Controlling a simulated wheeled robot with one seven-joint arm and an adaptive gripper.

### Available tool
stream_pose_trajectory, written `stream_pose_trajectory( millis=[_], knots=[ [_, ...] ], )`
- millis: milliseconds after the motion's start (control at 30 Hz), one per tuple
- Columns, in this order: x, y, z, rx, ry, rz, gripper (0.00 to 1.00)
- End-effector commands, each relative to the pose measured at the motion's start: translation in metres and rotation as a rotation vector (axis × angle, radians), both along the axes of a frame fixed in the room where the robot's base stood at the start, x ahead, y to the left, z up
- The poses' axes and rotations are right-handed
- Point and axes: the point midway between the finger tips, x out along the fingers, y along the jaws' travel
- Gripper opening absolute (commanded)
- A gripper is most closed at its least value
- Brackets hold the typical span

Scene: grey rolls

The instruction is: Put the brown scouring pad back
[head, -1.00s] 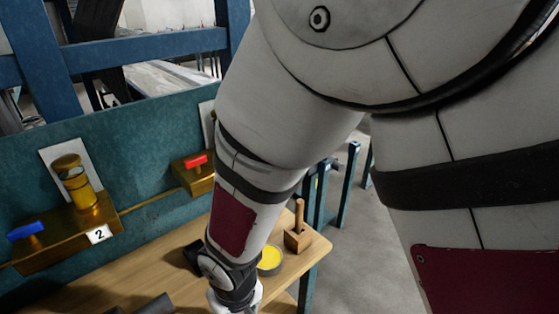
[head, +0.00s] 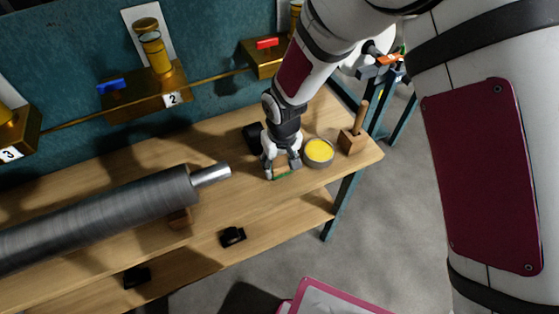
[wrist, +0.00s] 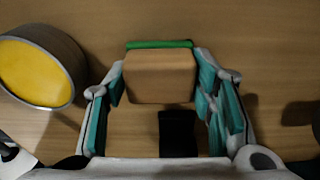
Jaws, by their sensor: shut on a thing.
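The brown scouring pad (wrist: 160,77) is a tan block with a green strip along its far edge. It lies between my gripper's fingers in the wrist view, with the left and right fingertips against its sides. In the head view my gripper (head: 282,168) points down low over the wooden bench, and the pad's green edge (head: 283,174) shows at its tips. My gripper is shut on the pad. I cannot tell whether the pad touches the bench top.
A round tin with yellow contents (head: 319,152) stands close right of my gripper, left in the wrist view (wrist: 36,72). A wooden block with an upright handle (head: 353,137) is beyond it. A long grey roll (head: 110,215) lies left. Bare bench (head: 235,205) lies between.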

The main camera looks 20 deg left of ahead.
Motion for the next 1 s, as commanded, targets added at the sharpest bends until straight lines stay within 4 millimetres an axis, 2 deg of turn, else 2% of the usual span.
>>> stream_pose_trajectory(
  millis=[333, 367, 400, 433, 767, 867, 1000],
  knots=[
    [0.0, 0.0, -0.004, 0.001, -0.001, 0.001, 0.28],
    [0.0, 0.0, -0.003, 0.001, -0.001, 0.001, 0.57],
    [0.0, 0.0, -0.003, 0.001, -0.001, 0.001, 0.66],
    [0.0, 0.0, -0.003, 0.001, -0.001, 0.001, 0.7],
    [0.0, 0.0, -0.001, 0.001, -0.001, 0.001, 0.7],
    [0.0, 0.001, 0.006, 0.003, -0.003, 0.001, 0.7],
    [-0.001, -0.001, 0.028, 0.004, -0.004, 0.002, 0.7]
  ],
)
